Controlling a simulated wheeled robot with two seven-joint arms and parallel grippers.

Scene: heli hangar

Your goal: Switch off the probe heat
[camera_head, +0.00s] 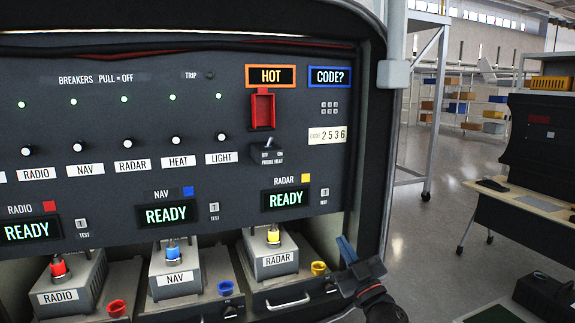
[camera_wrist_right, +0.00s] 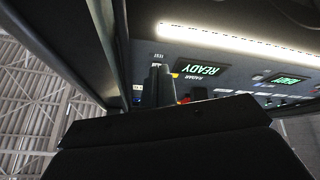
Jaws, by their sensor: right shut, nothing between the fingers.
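The probe heat switch (camera_head: 267,153) is a small dark toggle with OFF and ON labels on the black panel. I cannot clearly tell which way its lever leans. A red guard (camera_head: 262,111) stands raised above it, so the switch is uncovered. The display (camera_head: 270,76) above reads HOT in an orange frame. My right gripper (camera_head: 346,250) is shut and empty, low and right of the switch, by the panel's right edge and apart from the switch. Its fingers also show in the right wrist view (camera_wrist_right: 160,86), with the panel beyond. My left gripper is not in view.
A blue-framed display (camera_head: 329,77) reads CODE?, above a keypad (camera_head: 329,107) and a label (camera_head: 327,135) with 2536. Breaker knobs (camera_head: 176,140) line the panel. Radio, nav and radar boxes (camera_head: 275,262) stand below. A dark frame edge (camera_head: 370,150) bounds the panel at right.

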